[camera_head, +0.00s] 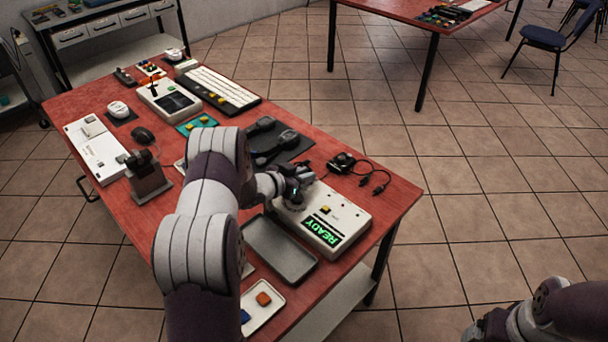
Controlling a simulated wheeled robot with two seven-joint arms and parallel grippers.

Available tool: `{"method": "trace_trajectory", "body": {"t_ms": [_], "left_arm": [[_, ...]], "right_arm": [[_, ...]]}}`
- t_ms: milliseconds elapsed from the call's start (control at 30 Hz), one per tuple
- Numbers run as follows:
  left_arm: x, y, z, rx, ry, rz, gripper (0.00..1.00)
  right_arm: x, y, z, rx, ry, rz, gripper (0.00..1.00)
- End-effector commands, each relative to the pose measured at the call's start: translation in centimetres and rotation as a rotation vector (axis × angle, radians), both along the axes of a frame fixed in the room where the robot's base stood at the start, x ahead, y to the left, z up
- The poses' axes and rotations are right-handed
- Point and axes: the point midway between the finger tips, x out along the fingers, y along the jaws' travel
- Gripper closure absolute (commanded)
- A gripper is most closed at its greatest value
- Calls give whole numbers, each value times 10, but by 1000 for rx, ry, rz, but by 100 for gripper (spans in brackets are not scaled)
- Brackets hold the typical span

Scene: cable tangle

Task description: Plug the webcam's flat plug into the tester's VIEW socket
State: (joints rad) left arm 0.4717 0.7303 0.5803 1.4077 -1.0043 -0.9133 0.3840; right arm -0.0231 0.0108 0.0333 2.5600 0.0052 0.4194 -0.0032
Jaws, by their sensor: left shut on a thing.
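The tester is a white box (347,213) with a green READY display (322,230) and a yellow button, on the near right part of the red table. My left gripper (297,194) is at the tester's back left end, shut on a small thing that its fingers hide. I cannot tell whether that thing touches the tester or sits in a socket. A black device, perhaps the webcam (342,162), lies behind the tester, with black cables and dark plug ends (380,184) to its right. The VIEW label cannot be read. My right arm shows at the bottom right, its fingertips out of view.
A grey tray (279,250) lies left of the tester, and a white tray (262,306) with an orange block is nearer. A dark mat with black tools (280,146) is behind the gripper. Keyboard, boxes and a stand (148,180) fill the far left.

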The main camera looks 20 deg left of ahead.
Motion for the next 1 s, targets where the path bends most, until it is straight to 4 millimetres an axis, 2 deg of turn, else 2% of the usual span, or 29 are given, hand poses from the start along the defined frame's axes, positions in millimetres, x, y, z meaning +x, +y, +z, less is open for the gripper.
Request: {"method": "trace_trajectory", "body": {"t_ms": [600,633,700,1000], "left_arm": [[0,0,-11,0,2,0,100],[0,0,-11,0,2,0,70],[0,0,-11,0,2,0,50],[-2,1,-9,1,1,1,50]], "right_arm": [[0,0,-7,0,0,0,13],[0,0,-7,0,0,0,13],[0,0,-7,0,0,0,13],[0,0,-7,0,0,0,13]]}}
